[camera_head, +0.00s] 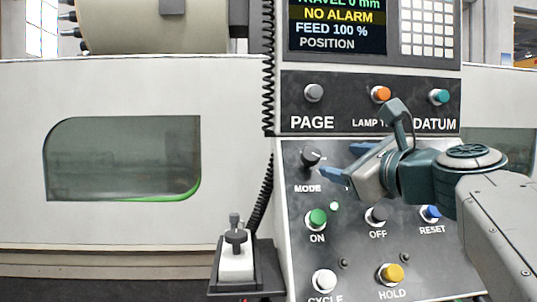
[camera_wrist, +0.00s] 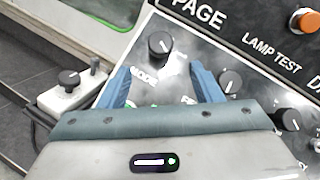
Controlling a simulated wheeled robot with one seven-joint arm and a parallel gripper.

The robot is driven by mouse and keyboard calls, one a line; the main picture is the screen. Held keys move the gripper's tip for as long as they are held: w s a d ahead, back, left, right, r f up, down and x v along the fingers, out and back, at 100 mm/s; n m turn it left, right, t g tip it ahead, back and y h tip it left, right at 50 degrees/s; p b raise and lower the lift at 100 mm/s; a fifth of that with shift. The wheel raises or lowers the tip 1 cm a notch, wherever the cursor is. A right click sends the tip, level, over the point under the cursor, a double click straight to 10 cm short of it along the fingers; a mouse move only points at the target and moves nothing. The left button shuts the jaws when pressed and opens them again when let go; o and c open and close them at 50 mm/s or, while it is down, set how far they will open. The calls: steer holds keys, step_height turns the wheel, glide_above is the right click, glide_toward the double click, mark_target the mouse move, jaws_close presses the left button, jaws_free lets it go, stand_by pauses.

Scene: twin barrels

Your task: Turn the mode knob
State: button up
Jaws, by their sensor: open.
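My gripper (camera_head: 337,159) has blue fingers spread apart and is just right of the knob in the head view. In the wrist view my gripper (camera_wrist: 160,68) has nothing between its fingers. The gap from fingertips to knob is hard to judge. My gripper hides part of the panel to the right of the knob.
Two more black knobs, one nearer (camera_wrist: 231,82) and one farther right (camera_wrist: 287,119), sit beside the right finger. Below are a green ON button (camera_head: 316,219), a yellow HOLD button (camera_head: 390,273) and others.

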mark_target(312, 154)
steer(key=p+x, duration=0.2)
steer(key=x, duration=1.1)
steer(key=shift+w, duration=0.25)
steer(key=shift+a, duration=0.1)
steer(key=c, duration=1)
